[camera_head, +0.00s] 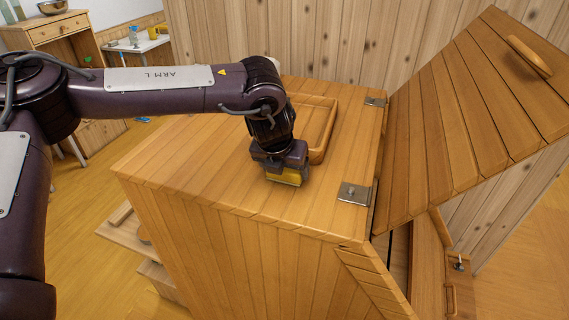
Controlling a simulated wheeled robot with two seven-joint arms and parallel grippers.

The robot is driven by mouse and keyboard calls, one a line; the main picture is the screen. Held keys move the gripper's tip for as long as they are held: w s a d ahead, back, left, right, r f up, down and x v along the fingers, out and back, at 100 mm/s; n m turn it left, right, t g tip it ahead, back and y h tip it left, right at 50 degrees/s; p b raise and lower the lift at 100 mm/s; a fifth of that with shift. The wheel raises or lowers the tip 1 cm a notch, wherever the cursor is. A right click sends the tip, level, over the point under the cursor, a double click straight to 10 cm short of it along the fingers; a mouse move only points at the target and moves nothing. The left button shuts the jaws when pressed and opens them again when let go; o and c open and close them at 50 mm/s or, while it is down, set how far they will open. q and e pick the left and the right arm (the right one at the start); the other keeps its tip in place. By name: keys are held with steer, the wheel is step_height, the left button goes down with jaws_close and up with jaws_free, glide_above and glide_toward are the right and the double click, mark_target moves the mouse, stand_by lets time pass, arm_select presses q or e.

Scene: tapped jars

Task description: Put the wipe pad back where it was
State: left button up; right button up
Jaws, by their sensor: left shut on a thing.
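My left gripper (284,172) points down over the wooden cabinet top and is shut on a yellow wipe pad (286,180). The pad is at or just above the wood; I cannot tell whether it touches. A shallow wooden tray (325,135) with a raised rim lies on the cabinet top just behind and to the right of the gripper. My left arm hides part of the tray. My right gripper is not in view.
The wooden cabinet (180,165) has metal hinges (354,193) on its right side, where a large lid (470,110) with a handle stands tilted up. A drawer chest (58,30) with a bowl (52,6) and a white table (135,45) stand at the back left.

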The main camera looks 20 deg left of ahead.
arm_select(q)
steer(key=shift+f, duration=0.45)
steer(key=o, duration=1)
steer(key=shift+o, duration=1.4)
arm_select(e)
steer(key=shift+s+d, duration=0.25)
